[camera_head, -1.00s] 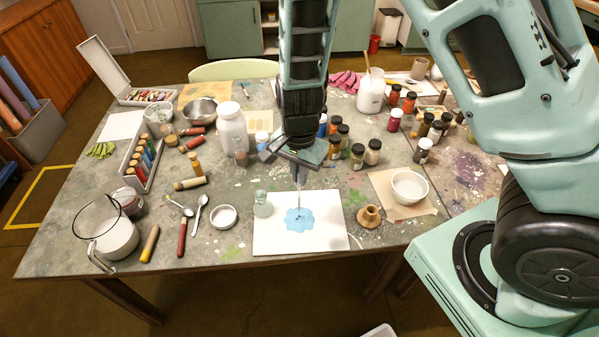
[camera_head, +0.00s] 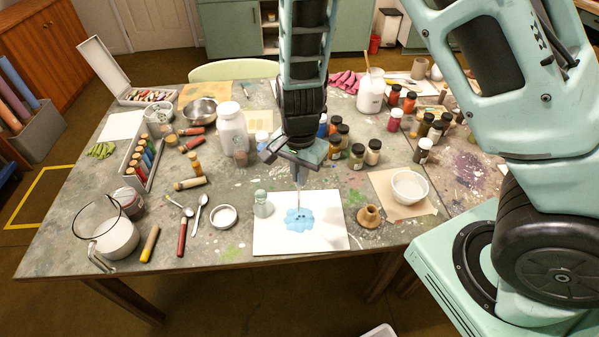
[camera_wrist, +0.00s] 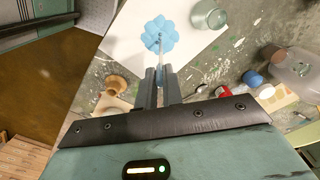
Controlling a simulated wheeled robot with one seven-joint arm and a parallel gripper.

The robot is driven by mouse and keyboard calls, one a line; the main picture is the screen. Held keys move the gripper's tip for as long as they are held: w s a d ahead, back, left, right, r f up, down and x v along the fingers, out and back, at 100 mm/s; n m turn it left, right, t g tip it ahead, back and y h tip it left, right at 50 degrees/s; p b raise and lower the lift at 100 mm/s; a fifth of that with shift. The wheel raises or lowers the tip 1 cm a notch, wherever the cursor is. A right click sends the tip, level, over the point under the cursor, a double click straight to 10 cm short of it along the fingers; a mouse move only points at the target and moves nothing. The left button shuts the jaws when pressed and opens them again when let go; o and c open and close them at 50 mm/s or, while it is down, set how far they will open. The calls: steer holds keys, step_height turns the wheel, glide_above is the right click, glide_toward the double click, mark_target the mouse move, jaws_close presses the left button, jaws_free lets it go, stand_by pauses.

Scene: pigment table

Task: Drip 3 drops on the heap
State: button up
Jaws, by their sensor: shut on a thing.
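The blue heap (camera_head: 299,220) lies on a white board (camera_head: 325,238) at the table's front middle. A few small dark spots show on the heap's top. My gripper (camera_head: 298,165) is above the heap, shut on a thin pale dropper (camera_head: 299,188) that points down. In the wrist view, my gripper (camera_wrist: 160,88) has its fingers together on the dropper (camera_wrist: 160,48), whose tip appears over the heap (camera_wrist: 161,32). I cannot tell whether the tip touches it. A small glass jar (camera_head: 263,206) stands on the board left of the heap; it also shows in the wrist view (camera_wrist: 208,18).
A wooden spool-like piece (camera_head: 369,216) stands right of the board. A white bowl (camera_head: 409,187) sits farther right. A white jug (camera_head: 233,130) and several pigment bottles (camera_head: 357,155) stand behind. A shallow white dish (camera_head: 224,216) is at left.

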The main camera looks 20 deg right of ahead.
steer(key=shift+o, duration=0.7)
steer(key=shift+r, duration=0.1)
step_height(320, 180, up, 5)
steer(key=p, duration=0.5)
